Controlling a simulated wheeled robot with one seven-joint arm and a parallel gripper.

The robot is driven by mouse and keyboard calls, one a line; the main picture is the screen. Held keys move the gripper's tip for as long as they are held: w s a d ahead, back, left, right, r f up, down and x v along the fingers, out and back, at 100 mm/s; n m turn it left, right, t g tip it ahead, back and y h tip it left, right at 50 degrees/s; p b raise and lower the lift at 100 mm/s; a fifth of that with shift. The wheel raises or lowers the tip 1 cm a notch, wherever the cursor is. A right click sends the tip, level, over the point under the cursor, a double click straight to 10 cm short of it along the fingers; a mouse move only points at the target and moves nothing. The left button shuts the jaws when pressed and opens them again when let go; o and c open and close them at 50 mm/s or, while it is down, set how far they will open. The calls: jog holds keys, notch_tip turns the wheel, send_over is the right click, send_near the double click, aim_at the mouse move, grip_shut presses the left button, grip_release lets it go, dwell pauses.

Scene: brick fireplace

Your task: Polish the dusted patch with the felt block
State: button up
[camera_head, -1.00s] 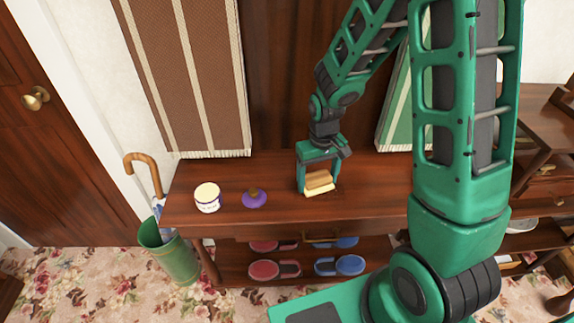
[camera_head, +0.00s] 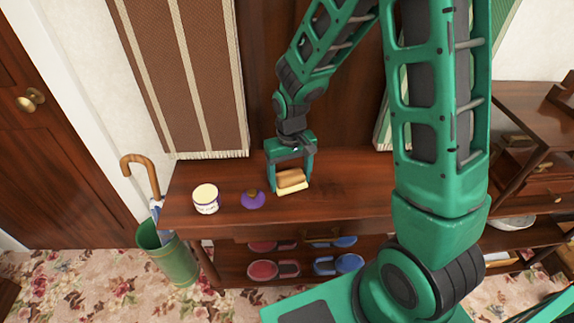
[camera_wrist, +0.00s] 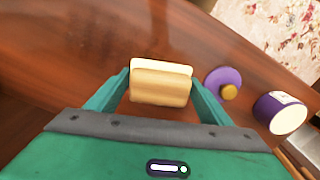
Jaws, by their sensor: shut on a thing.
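The felt block (camera_head: 291,181) has a tan wooden back and a pale cream felt layer underneath. My gripper (camera_head: 290,180) is shut on it and holds it at the surface of the dark wooden table (camera_head: 360,190). In the wrist view the felt block (camera_wrist: 160,86) lies between the two green fingers, felt edge on the far side. I cannot tell for sure whether the felt touches the wood. No distinct dusted patch can be made out; the block and fingers may cover it.
Left of the block are a purple round thing with a brownish knob (camera_head: 253,200) and a white and purple tub (camera_head: 206,199). A green umbrella stand (camera_head: 169,251) is at the table's left end. Red and blue shoes (camera_head: 338,264) lie on the shelf below. The tabletop right of the block is clear.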

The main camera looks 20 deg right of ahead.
jog(key=shift+r, duration=3.6)
